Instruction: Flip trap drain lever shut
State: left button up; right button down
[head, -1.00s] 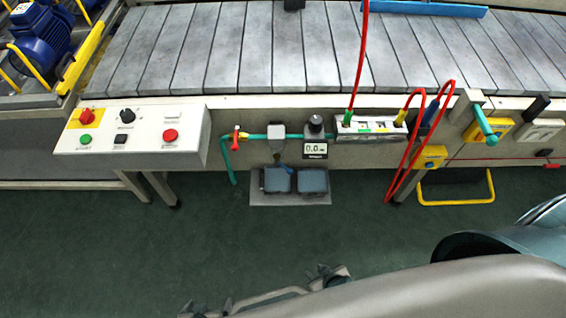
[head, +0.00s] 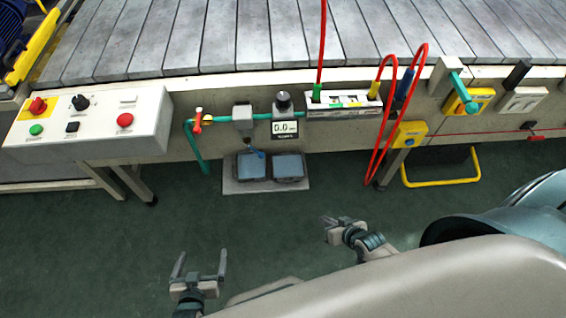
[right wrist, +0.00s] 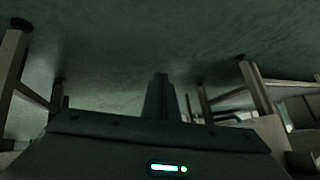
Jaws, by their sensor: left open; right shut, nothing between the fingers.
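A grey trap-like block (head: 242,117) sits on the teal pipe at the front of the bench in the head view. A small blue part (head: 256,152) hangs under it; whether this is the drain lever, and its setting, is too small to tell. A red-and-orange valve handle (head: 199,120) is on the pipe left of the block. My left gripper (head: 201,262) is open and empty, below and left of the block. My right gripper (head: 329,226) is shut and empty, below and right of it. Its closed fingers show in the right wrist view (right wrist: 160,97). Neither touches anything.
A control box (head: 95,125) is on the left. Two grey pedals (head: 270,167) are on a plate below. Red hoses (head: 389,120) loop down on the right. The green floor (head: 110,240) is clear in front.

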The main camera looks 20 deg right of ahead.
pick_arm(q)
jog(key=w+d+r+t+h+b, duration=0.25)
jog(key=r+t+b, duration=0.2)
jog(key=r, duration=0.45)
jog(key=w+d+r+t+h+b, duration=0.1)
jog(key=w+d+r+t+b, duration=0.2)
jog(key=r+b, duration=0.35)
pick_arm(e)
jog(key=w+d+r+m+t+y+p, duration=0.25)
jog(key=w+d+r+m+t, duration=0.2)
jog(key=w+r, duration=0.6)
pick_arm(q)
jog(key=s+a+r+t+h+b, duration=0.1)
jog(key=s+r+t+b, duration=0.3)
jog(key=r, duration=0.7)
jog(key=s+a+r+t+h+b, duration=0.1)
jog(key=s+r+t+b, duration=0.3)
jog(key=r, duration=0.7)
jog(key=s+b, duration=0.2)
jog(key=s, duration=0.1)
jog(key=shift+h+b, duration=0.35)
pick_arm(e)
jog(key=s+a+r+m+y, duration=0.1)
jog(key=a+r+m+y, duration=0.2)
jog(key=r, duration=1)
jog(key=a+y, duration=0.2)
jog(key=y, duration=0.1)
jog(key=shift+a+r, duration=0.15)
jog(key=shift+r, duration=0.1)
jog(key=shift+g, duration=0.25)
